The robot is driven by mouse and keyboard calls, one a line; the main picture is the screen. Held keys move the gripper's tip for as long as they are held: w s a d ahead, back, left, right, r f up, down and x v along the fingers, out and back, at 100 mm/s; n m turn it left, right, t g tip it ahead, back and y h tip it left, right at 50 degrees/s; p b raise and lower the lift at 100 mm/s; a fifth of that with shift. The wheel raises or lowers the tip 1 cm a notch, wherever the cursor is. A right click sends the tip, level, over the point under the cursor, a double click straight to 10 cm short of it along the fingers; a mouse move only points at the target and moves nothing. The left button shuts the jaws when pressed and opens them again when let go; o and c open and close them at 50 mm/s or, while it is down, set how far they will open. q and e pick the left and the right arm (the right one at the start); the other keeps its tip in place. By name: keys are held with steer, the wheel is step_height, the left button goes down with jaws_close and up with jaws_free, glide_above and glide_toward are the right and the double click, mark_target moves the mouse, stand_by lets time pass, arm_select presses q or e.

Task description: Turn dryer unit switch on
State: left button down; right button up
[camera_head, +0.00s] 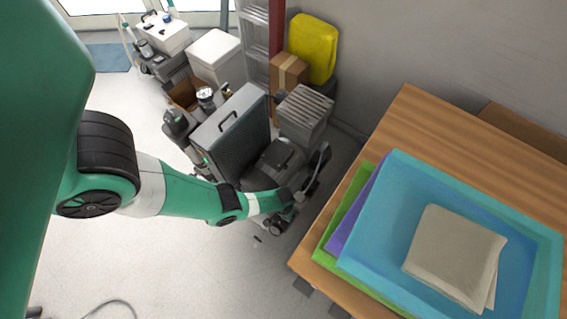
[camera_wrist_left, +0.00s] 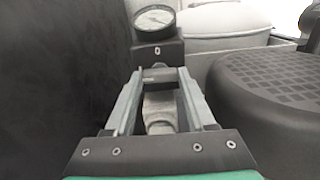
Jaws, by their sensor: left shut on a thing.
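In the left wrist view, a black block (camera_wrist_left: 158,52) with a small "0" mark stands straight ahead, below a round pressure gauge (camera_wrist_left: 155,22). My left gripper (camera_wrist_left: 158,74) is just in front of the block, its fingertips close together on a small grey part. I cannot tell whether that part is the switch. A pale fitting (camera_wrist_left: 160,108) shows between the fingers. In the head view, my left arm reaches in from the left to the dark equipment (camera_head: 278,160) beside a grey case (camera_head: 232,128); the fingertips are not clear there. My right gripper is not in view.
A dark wall (camera_wrist_left: 60,70) stands close on the left in the wrist view, and a black ribbed cover (camera_wrist_left: 275,80) close on the right. A wooden table (camera_head: 425,120) with coloured trays (camera_head: 400,175) is at the right. Open floor lies in front.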

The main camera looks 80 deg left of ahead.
arm_select(q)
steer(key=shift+f+n, duration=0.1)
steer(key=shift+n, duration=0.3)
steer(key=shift+c, duration=1.2)
jaws_free()
step_height(320, 180, up, 12)
steer(key=p, duration=1)
steer(key=shift+p, duration=0.4)
steer(key=shift+f, duration=0.15)
